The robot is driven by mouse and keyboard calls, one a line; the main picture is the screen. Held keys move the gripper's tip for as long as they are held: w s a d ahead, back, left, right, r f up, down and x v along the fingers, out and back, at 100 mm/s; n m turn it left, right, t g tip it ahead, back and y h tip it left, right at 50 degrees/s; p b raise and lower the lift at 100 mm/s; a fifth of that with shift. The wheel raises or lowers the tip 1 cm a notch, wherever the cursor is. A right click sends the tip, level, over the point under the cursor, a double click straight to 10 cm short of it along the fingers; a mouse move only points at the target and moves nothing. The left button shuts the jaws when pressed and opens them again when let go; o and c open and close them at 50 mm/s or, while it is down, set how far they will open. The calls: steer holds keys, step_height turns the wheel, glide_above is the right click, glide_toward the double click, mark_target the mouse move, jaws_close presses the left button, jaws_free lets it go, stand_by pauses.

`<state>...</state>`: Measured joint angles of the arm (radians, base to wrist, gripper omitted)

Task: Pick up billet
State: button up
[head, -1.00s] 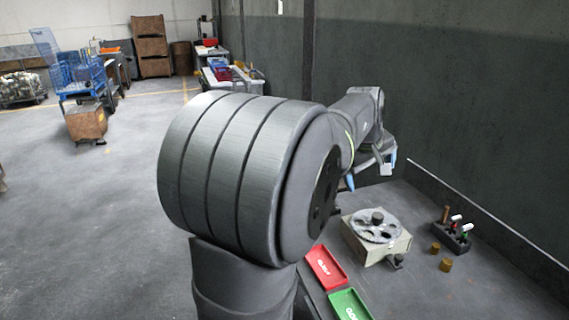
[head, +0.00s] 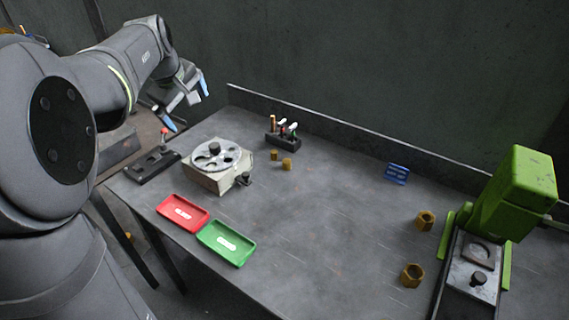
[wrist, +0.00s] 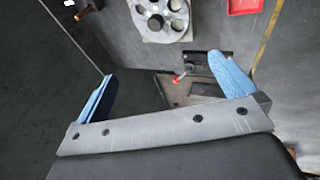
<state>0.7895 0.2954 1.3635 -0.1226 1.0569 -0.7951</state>
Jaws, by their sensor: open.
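Two small brass-brown cylinders, which look like billets, stand on the dark workbench (head: 330,215). One billet (head: 287,164) is in front of the tool rack, and the other billet (head: 274,155) is just behind it to the left. My gripper (head: 187,103) is high at the upper left in the head view, apart from them, with blue fingers spread and nothing between them. In the wrist view my gripper (wrist: 162,68) is also open and empty. I cannot make out the billets in the wrist view.
A round-plate fixture (head: 215,160), red tray (head: 183,213) and green tray (head: 226,243) stand at left. A tool rack (head: 283,138) is behind. Two hollow brown pieces (head: 425,220) (head: 412,275) lie by the green press (head: 515,195). The bench middle is clear.

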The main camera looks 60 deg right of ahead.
stand_by(0.3)
steer(key=c, duration=1)
steer(key=shift+c, duration=0.2)
steer(key=m+g, duration=0.2)
steer(key=m, duration=1.4)
glide_toward(286, 162)
steer(key=f, duration=0.1)
steer(key=d+f, duration=0.1)
steer(key=f, duration=0.1)
steer(key=shift+w+d+f+m, duration=0.2)
steer(key=shift+d+m, duration=0.1)
steer(key=shift+d, duration=0.05)
steer(key=shift+x, duration=3.1)
